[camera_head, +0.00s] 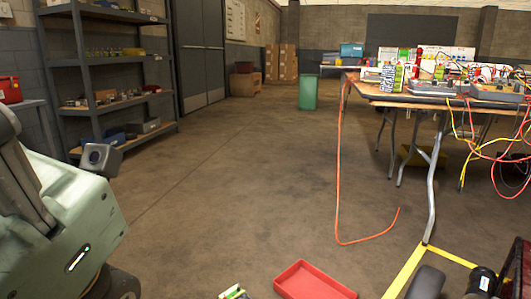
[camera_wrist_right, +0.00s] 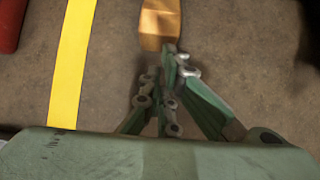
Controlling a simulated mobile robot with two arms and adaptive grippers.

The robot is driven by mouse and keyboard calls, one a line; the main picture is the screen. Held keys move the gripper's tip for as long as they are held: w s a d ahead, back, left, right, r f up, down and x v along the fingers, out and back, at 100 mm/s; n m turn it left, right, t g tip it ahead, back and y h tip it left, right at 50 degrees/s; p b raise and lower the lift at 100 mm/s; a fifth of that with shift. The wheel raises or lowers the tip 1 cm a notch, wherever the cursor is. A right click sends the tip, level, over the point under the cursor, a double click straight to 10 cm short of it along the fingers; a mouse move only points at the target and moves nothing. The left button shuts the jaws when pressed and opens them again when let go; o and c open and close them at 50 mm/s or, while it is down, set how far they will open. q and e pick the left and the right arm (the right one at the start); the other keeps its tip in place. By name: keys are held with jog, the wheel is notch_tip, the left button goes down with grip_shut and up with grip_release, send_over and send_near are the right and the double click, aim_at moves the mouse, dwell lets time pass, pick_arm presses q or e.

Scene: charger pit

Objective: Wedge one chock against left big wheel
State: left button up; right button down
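An orange-yellow block (camera_wrist_right: 160,22), possibly a chock, shows at the top middle of the right wrist view. My right gripper (camera_wrist_right: 176,62) has its fingertips close together at the block's near end. I cannot tell whether they touch or hold it. Dark round parts (camera_head: 427,283) show at the bottom right of the head view, partly cut off by the edge; I cannot tell whether one is the left big wheel. My left gripper is not clearly seen in the head view.
A red tray (camera_head: 312,281) lies on the floor at bottom centre. Yellow floor tape (camera_head: 405,273) runs at the right and shows in the wrist view. A table (camera_head: 390,98) with equipment and hanging cables stands at right. Shelves (camera_head: 84,88) stand at left. The middle floor is clear.

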jog(key=shift+w, duration=0.15)
jog(key=shift+w+d, duration=0.1)
jog(key=shift+d, duration=0.05)
jog(key=shift+w+d, duration=0.25)
jog(key=shift+d, duration=0.1)
jog(key=shift+w+d, duration=0.65)
jog(key=shift+d, duration=0.05)
dwell(0.9)
jog(key=shift+r+p, duration=0.1)
jog(key=shift+p, duration=0.2)
